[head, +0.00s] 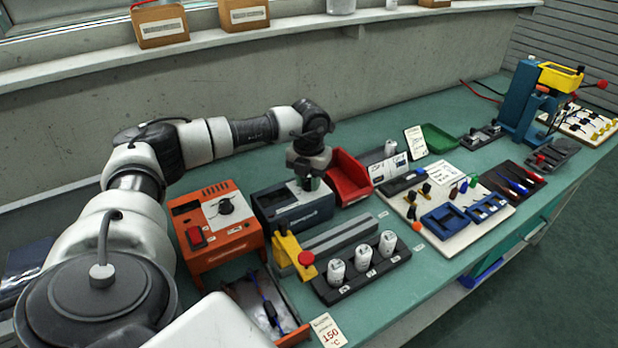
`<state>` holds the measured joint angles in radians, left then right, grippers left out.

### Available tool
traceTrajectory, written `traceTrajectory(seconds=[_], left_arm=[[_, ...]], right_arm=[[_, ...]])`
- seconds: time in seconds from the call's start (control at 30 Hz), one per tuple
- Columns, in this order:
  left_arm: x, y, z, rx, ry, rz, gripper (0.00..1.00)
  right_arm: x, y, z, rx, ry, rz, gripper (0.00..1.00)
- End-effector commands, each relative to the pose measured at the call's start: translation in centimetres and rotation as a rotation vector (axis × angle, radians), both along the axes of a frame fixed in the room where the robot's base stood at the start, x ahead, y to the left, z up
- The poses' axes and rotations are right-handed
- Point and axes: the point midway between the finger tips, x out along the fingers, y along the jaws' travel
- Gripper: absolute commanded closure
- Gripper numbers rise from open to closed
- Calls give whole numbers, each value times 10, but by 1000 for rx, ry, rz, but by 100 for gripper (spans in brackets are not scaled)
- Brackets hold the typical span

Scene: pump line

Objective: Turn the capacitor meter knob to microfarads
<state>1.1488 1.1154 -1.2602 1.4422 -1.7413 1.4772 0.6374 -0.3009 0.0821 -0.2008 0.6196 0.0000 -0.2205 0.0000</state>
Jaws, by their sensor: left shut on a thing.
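The capacitor meter appears to be the dark blue-grey box (295,217) with a light top panel, in the middle of the bench. My left arm comes in from the left, and my left gripper (309,182) points down onto the right part of that panel. It is shut on what appears to be the meter's knob. The gripper hides the knob, so its pointer and setting cannot be read. My right gripper is not in view.
An orange box (220,250) with a black dial stands left of the meter, and a red bin (349,178) right of it. In front are a yellow clamp (290,250) and a black rack (348,285) holding white capacitors. A board with tools lies to the right.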

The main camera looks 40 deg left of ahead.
Motion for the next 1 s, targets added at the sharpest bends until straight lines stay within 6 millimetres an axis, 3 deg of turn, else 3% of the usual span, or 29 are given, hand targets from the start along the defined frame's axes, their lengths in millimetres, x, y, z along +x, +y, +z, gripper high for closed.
traceTrajectory(seconds=[1.0], left_arm=[[1, 0, 1, 1, -4, -950, 97]], right_arm=[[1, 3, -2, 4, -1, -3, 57]])
